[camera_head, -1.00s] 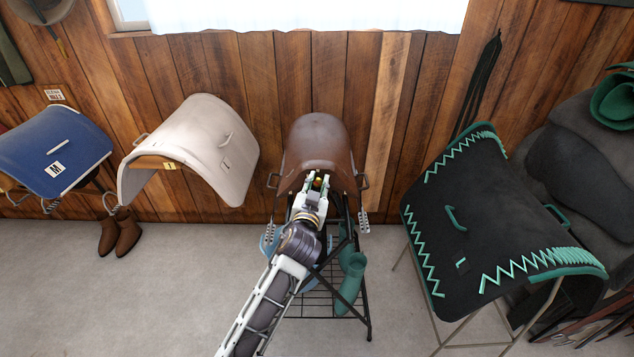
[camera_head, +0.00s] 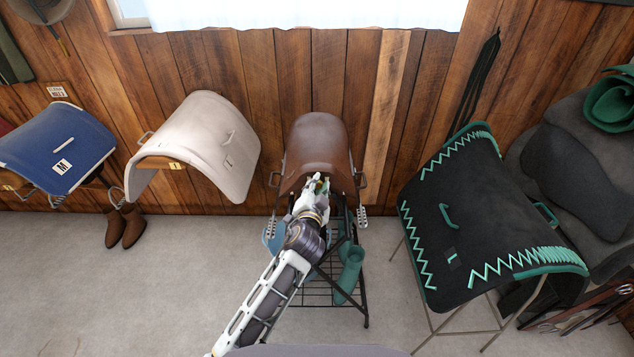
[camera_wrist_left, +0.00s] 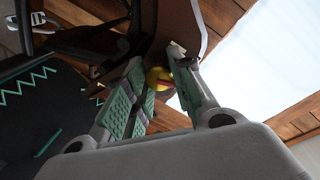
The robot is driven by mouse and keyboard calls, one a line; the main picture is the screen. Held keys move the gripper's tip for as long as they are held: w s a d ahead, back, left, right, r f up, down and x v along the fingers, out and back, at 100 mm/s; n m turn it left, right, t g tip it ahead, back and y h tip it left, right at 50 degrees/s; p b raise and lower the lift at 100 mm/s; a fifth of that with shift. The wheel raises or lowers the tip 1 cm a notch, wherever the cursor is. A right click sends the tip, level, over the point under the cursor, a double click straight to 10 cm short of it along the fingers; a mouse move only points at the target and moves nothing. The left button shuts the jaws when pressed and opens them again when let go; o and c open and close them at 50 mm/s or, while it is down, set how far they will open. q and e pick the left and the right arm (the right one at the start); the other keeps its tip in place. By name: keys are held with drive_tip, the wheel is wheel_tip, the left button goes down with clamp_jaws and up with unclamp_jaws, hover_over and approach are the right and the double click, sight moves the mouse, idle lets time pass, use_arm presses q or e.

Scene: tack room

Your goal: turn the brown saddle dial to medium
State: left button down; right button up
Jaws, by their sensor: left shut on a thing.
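The brown saddle (camera_head: 316,148) sits on a dark metal stand in the middle of the head view. My left gripper (camera_head: 318,183) is at its front edge, shut on the dial. In the left wrist view the dial (camera_wrist_left: 158,78) shows as a yellow and red round piece between the fingertips of my left gripper (camera_wrist_left: 160,82). The fingers hide much of the dial, and I cannot read its setting. Part of the brown saddle (camera_wrist_left: 174,28) shows beyond the fingers. My right gripper is not in view.
A cream saddle (camera_head: 205,135) and a blue saddle (camera_head: 50,150) stand to the left. A black saddle pad with green trim (camera_head: 490,225) stands to the right. Brown boots (camera_head: 124,228) and a green boot (camera_head: 349,275) are low down. Grey floor (camera_head: 180,300) is open in front.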

use_arm(q)
drive_tip(key=m+p, duration=0.2)
drive_tip(key=shift+d+r+m+y, duration=0.1)
drive_tip(key=shift+m+y, duration=0.2)
drive_tip(key=shift+m+p, duration=0.3)
drive_tip(key=shift+p, duration=0.15)
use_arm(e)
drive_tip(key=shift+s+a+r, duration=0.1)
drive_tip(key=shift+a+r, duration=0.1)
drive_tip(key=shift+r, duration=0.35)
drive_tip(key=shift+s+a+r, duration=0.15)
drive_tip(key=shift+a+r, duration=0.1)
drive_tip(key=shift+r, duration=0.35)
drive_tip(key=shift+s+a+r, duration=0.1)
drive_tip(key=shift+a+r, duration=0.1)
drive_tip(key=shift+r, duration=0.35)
use_arm(q)
drive_tip(key=c, duration=1.2)
unclamp_jaws()
drive_tip(key=shift+s, duration=0.1)
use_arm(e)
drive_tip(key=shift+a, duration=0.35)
use_arm(q)
drive_tip(key=shift+s, duration=0.1)
